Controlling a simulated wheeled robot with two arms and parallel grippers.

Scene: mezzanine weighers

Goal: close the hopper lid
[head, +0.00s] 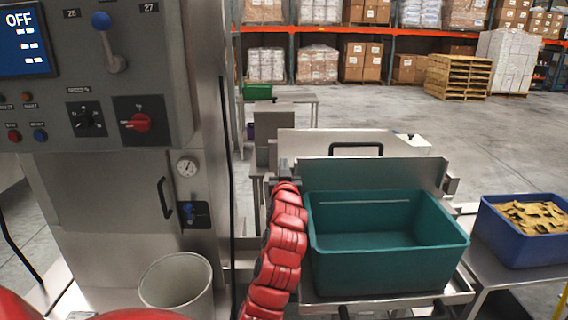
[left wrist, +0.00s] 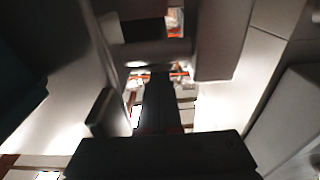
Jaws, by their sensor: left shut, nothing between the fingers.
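A pale steel panel (head: 310,144) stands behind the teal bin, with a black bar handle (head: 356,145) near its top; it looks like the hopper lid, but I cannot tell for sure. A lower steel plate (head: 420,175) stands upright in front of it. My red left arm reaches up beside the bin's left side, and my left gripper (head: 284,172) is small and partly hidden at the panel's left end. It is shut and empty. In the left wrist view the dark gripper (left wrist: 160,105) points between pale metal surfaces; contact is unclear. My right gripper is out of view.
The teal bin (head: 385,275) stands on a steel shelf, right of my arm. A blue bin (head: 510,245) of tan pieces is further right. A control cabinet (head: 100,190) and a pale bucket (head: 178,280) are at left. Open floor lies behind.

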